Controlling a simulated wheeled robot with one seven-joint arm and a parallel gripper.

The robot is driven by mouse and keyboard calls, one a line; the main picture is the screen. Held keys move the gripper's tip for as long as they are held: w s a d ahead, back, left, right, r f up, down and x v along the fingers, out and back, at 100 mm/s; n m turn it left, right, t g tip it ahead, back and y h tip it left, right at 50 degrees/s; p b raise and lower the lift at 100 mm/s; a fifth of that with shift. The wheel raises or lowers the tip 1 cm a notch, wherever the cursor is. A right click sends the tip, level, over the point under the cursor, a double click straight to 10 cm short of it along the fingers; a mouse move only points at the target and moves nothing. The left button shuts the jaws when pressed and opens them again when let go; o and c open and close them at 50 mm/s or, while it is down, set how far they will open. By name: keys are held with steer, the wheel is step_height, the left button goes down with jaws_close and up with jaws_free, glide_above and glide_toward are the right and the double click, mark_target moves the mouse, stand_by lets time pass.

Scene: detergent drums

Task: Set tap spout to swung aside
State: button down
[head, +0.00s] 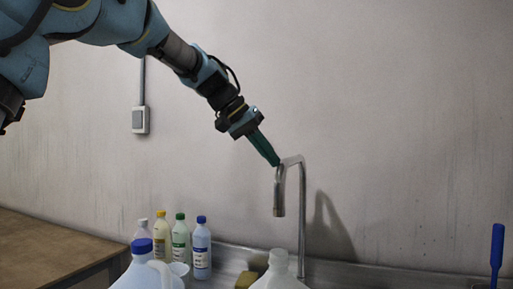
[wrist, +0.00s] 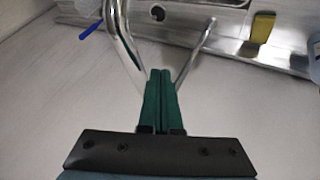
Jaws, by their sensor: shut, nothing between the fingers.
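The tap (head: 301,225) is a slim metal upright with a bent spout (head: 279,200) at its top. The spout reaches left from the upright and its end hangs down. My gripper (head: 277,163) has green fingers, pressed together and empty, pointing down and right at the spout's upper bend. The tips look very close to the bend; whether they touch I cannot tell. In the wrist view the shut fingers (wrist: 160,72) lie between two shiny stretches of the tap's tube (wrist: 122,40), one on the left and one on the right.
Several bottles (head: 201,250) and a blue-capped jug (head: 140,265) stand at the lower left. A white jug (head: 280,272) stands in front of the tap. A blue-handled brush (head: 497,250) is at the right. A yellow sponge (wrist: 262,27) lies by the sink. The wall (head: 400,130) is close behind.

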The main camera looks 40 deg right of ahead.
steer(key=shift+s+d, duration=0.25)
steer(key=shift+s, duration=0.05)
steer(key=shift+s, duration=0.1)
